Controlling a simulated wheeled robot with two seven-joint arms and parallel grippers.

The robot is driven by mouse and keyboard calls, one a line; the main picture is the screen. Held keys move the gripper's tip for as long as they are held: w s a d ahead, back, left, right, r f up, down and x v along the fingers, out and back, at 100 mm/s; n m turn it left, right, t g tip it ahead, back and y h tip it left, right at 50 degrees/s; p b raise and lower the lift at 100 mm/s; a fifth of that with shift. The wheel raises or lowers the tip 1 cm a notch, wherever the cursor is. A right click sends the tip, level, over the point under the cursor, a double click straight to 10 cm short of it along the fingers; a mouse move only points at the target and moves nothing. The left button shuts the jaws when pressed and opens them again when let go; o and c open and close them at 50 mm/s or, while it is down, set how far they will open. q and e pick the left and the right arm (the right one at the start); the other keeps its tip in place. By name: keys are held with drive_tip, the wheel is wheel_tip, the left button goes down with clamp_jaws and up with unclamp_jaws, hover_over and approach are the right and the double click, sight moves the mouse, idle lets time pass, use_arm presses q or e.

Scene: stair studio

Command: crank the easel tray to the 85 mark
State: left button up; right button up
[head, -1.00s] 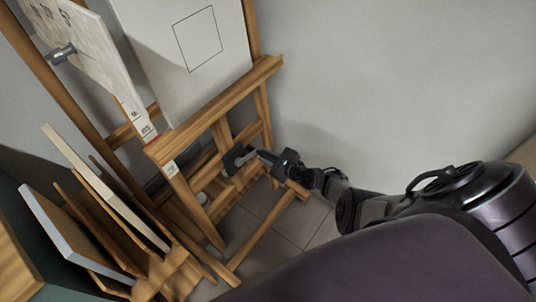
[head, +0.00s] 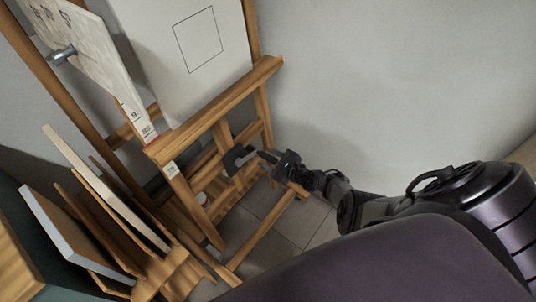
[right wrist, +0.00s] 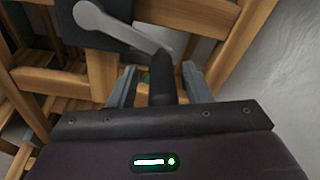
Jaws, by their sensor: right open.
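The wooden easel (head: 262,100) stands in the middle of the head view, its tray (head: 222,103) carrying a white canvas (head: 190,50) with a drawn square. A number strip with a red mark (head: 151,138) shows at the tray's left end; its figures are too small to read surely. The black crank housing (head: 236,158) sits below the tray. In the right wrist view, the grey crank arm (right wrist: 118,28) runs to a dark handle (right wrist: 162,82). My right gripper (head: 270,158) is open, its two fingers (right wrist: 158,70) on either side of the handle. My left gripper is not in view.
A wooden rack with several upright panels (head: 75,240) stands at the lower left. A board with a metal knob (head: 62,56) is at the upper left. Grey wall (head: 400,80) and tiled floor (head: 290,215) are clear to the right.

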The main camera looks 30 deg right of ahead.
sight(276, 162)
drive_tip(key=p+v, duration=0.3)
drive_tip(key=v, duration=0.3)
drive_tip(key=shift+s+r, duration=0.1)
drive_tip(key=shift+s, duration=0.05)
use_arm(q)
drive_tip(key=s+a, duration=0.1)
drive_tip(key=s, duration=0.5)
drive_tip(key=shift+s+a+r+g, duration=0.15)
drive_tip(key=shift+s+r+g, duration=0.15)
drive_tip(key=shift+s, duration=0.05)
use_arm(e)
drive_tip(key=shift+s+d, duration=0.15)
drive_tip(key=shift+s, duration=0.3)
drive_tip(key=shift+o, duration=0.2)
